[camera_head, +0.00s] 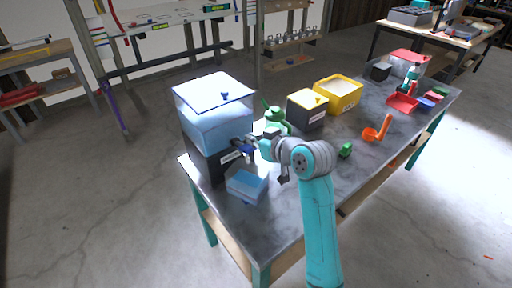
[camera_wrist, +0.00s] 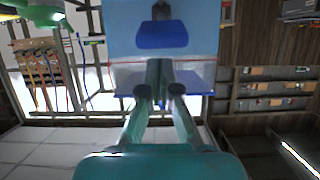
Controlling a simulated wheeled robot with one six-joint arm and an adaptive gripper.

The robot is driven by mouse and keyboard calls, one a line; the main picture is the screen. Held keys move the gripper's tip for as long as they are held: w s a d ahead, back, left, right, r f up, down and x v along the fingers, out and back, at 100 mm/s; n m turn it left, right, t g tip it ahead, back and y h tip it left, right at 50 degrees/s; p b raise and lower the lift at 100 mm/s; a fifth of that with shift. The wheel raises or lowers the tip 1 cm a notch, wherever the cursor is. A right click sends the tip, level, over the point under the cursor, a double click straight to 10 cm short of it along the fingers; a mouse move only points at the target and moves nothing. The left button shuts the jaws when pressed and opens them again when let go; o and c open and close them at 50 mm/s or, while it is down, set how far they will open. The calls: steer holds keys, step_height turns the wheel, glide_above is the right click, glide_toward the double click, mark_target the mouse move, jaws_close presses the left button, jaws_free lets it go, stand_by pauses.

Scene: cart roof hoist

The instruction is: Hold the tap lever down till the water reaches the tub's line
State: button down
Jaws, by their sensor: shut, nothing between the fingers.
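A clear tank (camera_head: 212,128) of blue water stands on a black base at the table's left end. Its tap has a dark blue lever (camera_head: 248,151), which also shows in the wrist view (camera_wrist: 161,35) in front of the pale blue tank. A light blue tub (camera_head: 246,187) sits on the table below the tap. Its line and water level are too small to make out. My gripper (camera_head: 256,142) is shut and empty, close by the lever. In the wrist view its fingertips (camera_wrist: 159,66) are together near the lever; I cannot tell whether they touch it.
A green can (camera_head: 275,118), a black box with a yellow top (camera_head: 307,109) and a yellow bin (camera_head: 339,94) stand behind my gripper. A small green block (camera_head: 345,150) and an orange scoop (camera_head: 377,131) lie to the right. The table (camera_head: 300,205) is clear along its near edge.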

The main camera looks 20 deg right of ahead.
steer(key=shift+w+a+r, duration=0.1)
steer(key=shift+w+r, duration=0.15)
steer(key=shift+r, duration=0.55)
steer(key=v, duration=1)
steer(key=shift+r, duration=0.35)
steer(key=s+a+f+m+t+h, duration=0.1)
steer(key=s+f+m+h, duration=0.1)
steer(key=s+f, duration=0.8)
steer(key=s+a+f+m+h, duration=0.1)
steer(key=s+f+m, duration=0.2)
steer(key=s+f, duration=0.75)
steer(key=s+a+n+h, duration=0.1)
steer(key=s, duration=2.3)
steer(key=shift+f+t, duration=0.4)
steer(key=shift+f, duration=0.1)
